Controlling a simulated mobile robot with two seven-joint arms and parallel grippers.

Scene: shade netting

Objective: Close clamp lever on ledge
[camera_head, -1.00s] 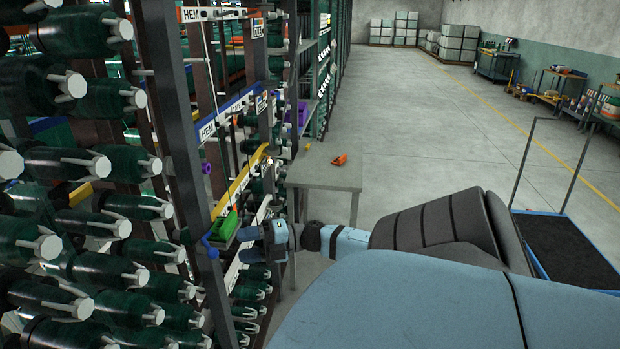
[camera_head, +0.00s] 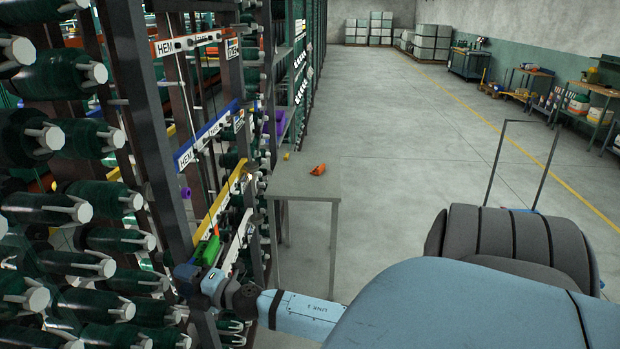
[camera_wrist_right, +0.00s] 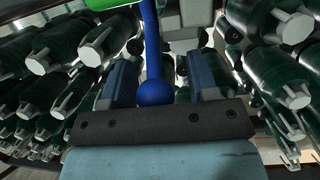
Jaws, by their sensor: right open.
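A green clamp body (camera_head: 207,250) sits on the rack at the lower left of the head view, near the lower end of a yellow ledge (camera_head: 222,205). Its edge also shows at the top of the right wrist view (camera_wrist_right: 98,4). A blue lever (camera_wrist_right: 153,45) with a ball end hangs from the top of the wrist view. My right gripper (camera_wrist_right: 163,76) is open, one finger on either side of the lever's ball; I cannot tell whether either touches it. In the head view my right gripper (camera_head: 190,276) is just below the clamp and hides the lever. My left gripper is out of view.
Rows of dark green rolls with white pronged ends (camera_head: 75,208) crowd the left, close to my right gripper. A rack post (camera_head: 150,130) stands beside it. A grey table (camera_head: 305,187) with an orange object (camera_head: 318,169) stands beyond. The floor to the right is open.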

